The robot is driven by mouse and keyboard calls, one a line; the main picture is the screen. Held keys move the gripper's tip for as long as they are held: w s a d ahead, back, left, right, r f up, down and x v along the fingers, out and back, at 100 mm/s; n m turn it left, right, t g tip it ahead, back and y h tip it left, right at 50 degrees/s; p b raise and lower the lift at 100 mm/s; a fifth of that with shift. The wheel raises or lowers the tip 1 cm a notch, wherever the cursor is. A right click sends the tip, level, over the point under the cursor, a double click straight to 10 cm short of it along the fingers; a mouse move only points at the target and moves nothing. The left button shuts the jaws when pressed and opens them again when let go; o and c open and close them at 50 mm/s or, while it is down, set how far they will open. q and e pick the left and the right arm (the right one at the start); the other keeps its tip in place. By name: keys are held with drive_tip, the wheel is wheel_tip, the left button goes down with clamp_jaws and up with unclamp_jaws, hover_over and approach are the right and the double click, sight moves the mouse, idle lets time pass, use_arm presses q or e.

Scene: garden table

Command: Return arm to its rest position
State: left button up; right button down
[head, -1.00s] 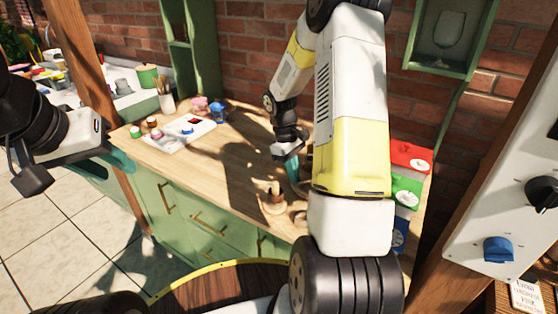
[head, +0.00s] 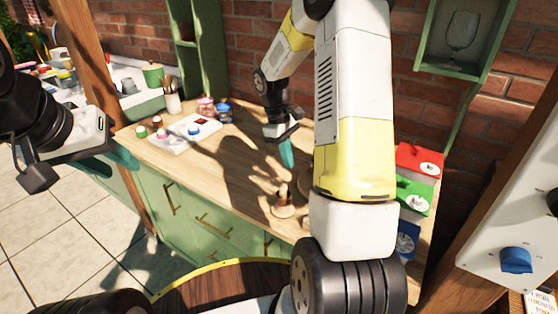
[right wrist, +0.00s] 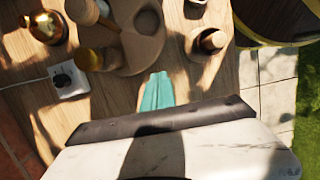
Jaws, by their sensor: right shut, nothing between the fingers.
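My right arm reaches across the middle of the head view, over the wooden table (head: 232,165). Its gripper (head: 288,155) points down above the table with the teal fingers together and nothing between them. In the right wrist view the shut teal fingers (right wrist: 158,92) show over the wood, near a round wooden stand. My left gripper (head: 120,160) is at the left edge of the head view, beside the table's left end. Its teal fingers are partly hidden behind its wrist, so its opening cannot be made out.
A small wooden holder (head: 283,203) stands near the table's front edge. A white tray (head: 185,138) with small jars lies at the left.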

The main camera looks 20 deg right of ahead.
drive_tip(key=s+a+r+m+t+y, duration=0.1)
drive_tip(key=s+a+r+t, duration=0.15)
drive_tip(key=r, duration=0.55)
drive_tip(key=s+a+r+m+t, duration=0.1)
drive_tip(key=s+a+r+m, duration=0.1)
drive_tip(key=s+r, duration=0.35)
drive_tip(key=s+a+r+m+t+y, duration=0.3)
drive_tip(key=s+r, duration=0.4)
drive_tip(key=s, duration=0.5)
drive_tip(key=shift+a+r+m+t, duration=0.25)
drive_tip(key=shift+a+m+t, duration=0.45)
drive_tip(key=shift+t, duration=0.25)
